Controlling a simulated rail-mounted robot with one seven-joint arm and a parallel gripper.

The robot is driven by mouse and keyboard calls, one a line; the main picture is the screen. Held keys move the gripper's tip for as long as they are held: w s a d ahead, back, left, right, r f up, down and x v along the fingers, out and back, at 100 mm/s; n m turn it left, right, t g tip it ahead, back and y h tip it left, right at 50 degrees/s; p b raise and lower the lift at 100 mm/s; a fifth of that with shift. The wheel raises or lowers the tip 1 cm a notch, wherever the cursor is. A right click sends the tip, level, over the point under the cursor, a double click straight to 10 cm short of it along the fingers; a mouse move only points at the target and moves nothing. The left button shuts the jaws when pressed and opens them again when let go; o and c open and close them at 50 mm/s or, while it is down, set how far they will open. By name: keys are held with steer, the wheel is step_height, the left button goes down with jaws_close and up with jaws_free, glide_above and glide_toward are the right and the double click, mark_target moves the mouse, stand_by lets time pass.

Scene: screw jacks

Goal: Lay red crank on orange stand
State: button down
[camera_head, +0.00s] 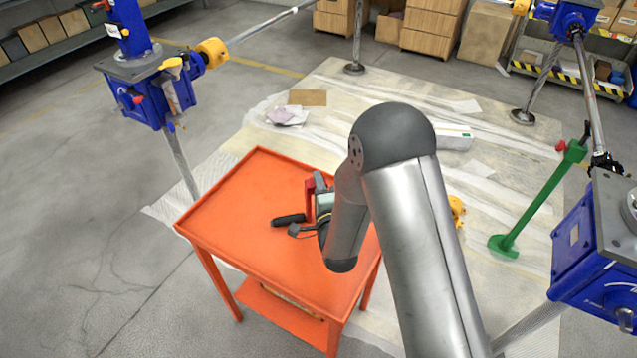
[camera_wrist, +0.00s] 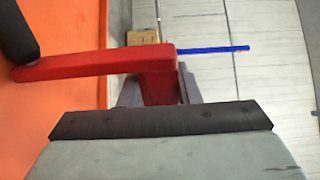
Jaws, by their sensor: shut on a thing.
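The red crank (camera_head: 309,196) has a red arm and a black handle (camera_head: 289,219). It is over the right part of the orange stand's top (camera_head: 245,195), near the right edge. In the wrist view the crank's red arm (camera_wrist: 95,65) runs left from the jaws to the black handle (camera_wrist: 18,35), with the orange top (camera_wrist: 20,115) behind it. My gripper (camera_wrist: 158,88) is shut on the crank's red end block. In the head view my gripper is partly hidden by my arm. I cannot tell whether the crank touches the top.
A blue screw jack (camera_head: 150,90) stands behind the orange stand's left side, another blue jack (camera_head: 590,245) at right. The left of the orange top is bare. Boxes and shelves line the back.

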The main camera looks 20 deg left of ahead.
steer(key=shift+f+b, duration=0.1)
steer(key=shift+b, duration=0.2)
steer(key=c, duration=1.1)
jaws_free()
steer(key=shift+o, duration=0.2)
steer(key=shift+r+p, duration=0.25)
steer(key=shift+p, duration=0.15)
steer(key=b+v, duration=0.1)
steer(key=v, duration=1.1)
steer(key=w+d+r+n+g+h, duration=0.2)
steer(key=d+n+g+h, duration=0.4)
steer(key=d, duration=0.6)
steer(key=s+d+r+n+g+h, duration=0.1)
steer(key=s+d+r+n+g, duration=0.2)
steer(key=s+d, duration=0.3)
steer(key=s+d+r+n+g+h, duration=0.1)
steer(key=s+d+r+n+g, duration=0.2)
steer(key=s, duration=1)
steer(key=d+r+g, duration=0.2)
steer(key=d+g, duration=0.1)
steer(key=d, duration=0.1)
steer(key=shift+n, duration=0.3)
